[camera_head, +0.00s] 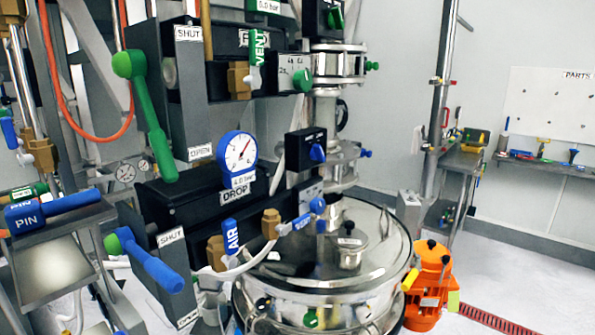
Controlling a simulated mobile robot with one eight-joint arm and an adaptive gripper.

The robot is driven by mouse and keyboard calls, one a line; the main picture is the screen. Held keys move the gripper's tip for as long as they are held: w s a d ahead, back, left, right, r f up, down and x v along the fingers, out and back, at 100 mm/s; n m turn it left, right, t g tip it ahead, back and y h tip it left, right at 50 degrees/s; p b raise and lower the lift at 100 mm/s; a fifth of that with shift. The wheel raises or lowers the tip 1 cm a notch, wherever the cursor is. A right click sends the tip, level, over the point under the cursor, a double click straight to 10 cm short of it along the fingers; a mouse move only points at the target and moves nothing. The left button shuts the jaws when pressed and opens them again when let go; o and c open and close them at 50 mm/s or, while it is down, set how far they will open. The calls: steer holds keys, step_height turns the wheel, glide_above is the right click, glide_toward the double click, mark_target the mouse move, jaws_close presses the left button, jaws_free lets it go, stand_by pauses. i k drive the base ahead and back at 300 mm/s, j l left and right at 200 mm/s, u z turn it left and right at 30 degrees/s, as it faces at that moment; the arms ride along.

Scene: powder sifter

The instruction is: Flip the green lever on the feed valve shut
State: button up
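The green lever (149,112) is at the upper left, on the side of the upper black valve body (222,45). Its round green hub is at the top, and its handle slants down and slightly right. The handle's free end is low, near the OPEN label (200,152). The SHUT label (188,33) is higher, above the hub's level. A label on the upper valve's front is partly covered by a green VENT tag (257,47), so I cannot read it fully. My gripper is not in view.
Below is a DROP valve (185,208) with a blue lever (150,266) and its own SHUT label. A blue PIN handle (52,211) lies on a ledge at left. An orange hose (62,95) hangs behind the green lever. A steel vessel (372,255) stands right; open floor lies beyond.

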mark_target(128, 64)
steer(key=u, duration=1.4)
